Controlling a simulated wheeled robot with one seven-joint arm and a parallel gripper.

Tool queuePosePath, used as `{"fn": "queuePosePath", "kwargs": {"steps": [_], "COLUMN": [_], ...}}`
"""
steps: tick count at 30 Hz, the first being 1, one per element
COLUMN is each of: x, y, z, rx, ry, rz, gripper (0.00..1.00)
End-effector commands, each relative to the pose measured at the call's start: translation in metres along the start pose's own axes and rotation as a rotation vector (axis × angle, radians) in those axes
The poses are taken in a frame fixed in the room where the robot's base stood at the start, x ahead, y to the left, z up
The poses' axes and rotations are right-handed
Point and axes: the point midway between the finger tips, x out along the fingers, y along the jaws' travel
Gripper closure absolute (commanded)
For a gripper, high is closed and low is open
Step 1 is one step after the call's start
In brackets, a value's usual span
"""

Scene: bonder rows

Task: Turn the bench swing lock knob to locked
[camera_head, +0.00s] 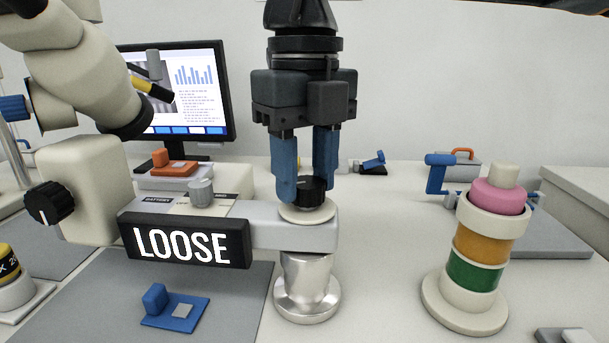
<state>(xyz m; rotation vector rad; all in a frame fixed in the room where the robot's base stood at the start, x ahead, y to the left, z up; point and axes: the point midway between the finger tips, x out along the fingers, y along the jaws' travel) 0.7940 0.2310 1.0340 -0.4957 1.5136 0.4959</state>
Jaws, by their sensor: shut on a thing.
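The swing lock knob (317,192) is a small black ribbed knob on a round cream base on top of the bench swing post (306,284). My gripper (305,190) comes down from above, with its blue fingers on either side of the knob. It is shut on the knob, and the left finger hides part of it.
A light tower (478,245) with pink, orange and green bands stands at the right. A microscope (90,185) with a black side knob and a monitor (205,85) stand at the left. A blue fixture (174,310) lies on the grey mat in front. The bench between post and tower is clear.

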Motion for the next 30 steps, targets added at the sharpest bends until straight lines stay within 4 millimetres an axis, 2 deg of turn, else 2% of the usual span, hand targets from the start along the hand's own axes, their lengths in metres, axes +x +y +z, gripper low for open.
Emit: {"fn": "queuePosePath", "kwargs": {"steps": [6, 15, 30], "x": [0.001, 0.0009, 0.0], "y": [-0.0014, -0.0019, -0.0021], "z": [-0.0001, -0.0004, -0.0004], "rx": [0.189, 0.372, 0.461], "ry": [-0.001, 0.0, 0.0], "rz": [-0.003, -0.002, -0.001], "gripper": [0.89, 0.89, 0.89]}}
